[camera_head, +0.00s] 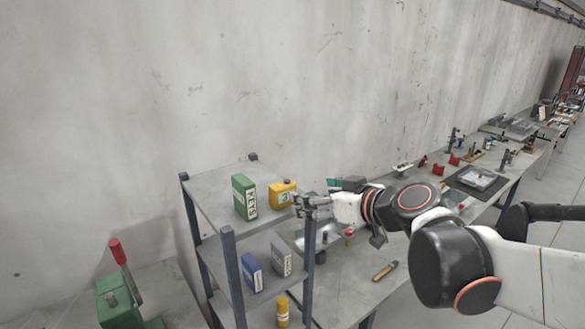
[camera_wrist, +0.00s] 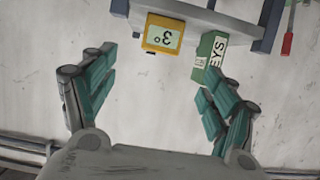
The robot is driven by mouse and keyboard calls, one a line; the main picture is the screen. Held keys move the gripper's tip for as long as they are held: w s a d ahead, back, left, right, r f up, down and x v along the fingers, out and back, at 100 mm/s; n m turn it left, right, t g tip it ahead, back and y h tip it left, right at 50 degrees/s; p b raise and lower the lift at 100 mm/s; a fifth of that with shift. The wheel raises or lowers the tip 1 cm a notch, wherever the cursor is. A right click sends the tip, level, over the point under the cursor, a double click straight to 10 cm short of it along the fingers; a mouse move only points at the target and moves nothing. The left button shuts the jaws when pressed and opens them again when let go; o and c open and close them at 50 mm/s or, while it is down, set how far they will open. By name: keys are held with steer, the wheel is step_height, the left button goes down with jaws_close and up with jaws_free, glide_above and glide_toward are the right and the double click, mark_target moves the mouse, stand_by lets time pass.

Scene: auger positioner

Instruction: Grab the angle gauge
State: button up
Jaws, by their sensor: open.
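The angle gauge (camera_head: 281,194) is a small yellow box on the top shelf of a grey rack. In the wrist view the yellow gauge (camera_wrist: 162,35) shows a pale display with a 3 and a degree sign, upside down. My gripper (camera_head: 303,202) is at the right edge of the shelf, close to the gauge and to its right. In the wrist view my gripper (camera_wrist: 157,88) has its teal-padded fingers spread wide, with nothing between them. The gauge lies ahead of the fingertips, between their lines and apart from them.
A green box (camera_head: 243,197) stands left of the gauge, also seen in the wrist view (camera_wrist: 211,52). The grey rack (camera_head: 215,192) has dark corner posts. Blue and grey boxes (camera_head: 252,273) stand on its lower shelf. A long workbench (camera_head: 350,285) with tools runs right along the wall.

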mark_target(287, 189)
steer(key=x, duration=0.8)
steer(key=shift+w+a, duration=0.15)
steer(key=shift+w, duration=0.2)
steer(key=shift+w+a+p, duration=0.3)
steer(key=shift+p, duration=0.05)
steer(key=shift+p+x, duration=0.4)
steer(key=shift+x, duration=1.75)
steer(key=shift+a, duration=0.1)
steer(key=shift+s, duration=0.1)
steer(key=c, duration=1.3)
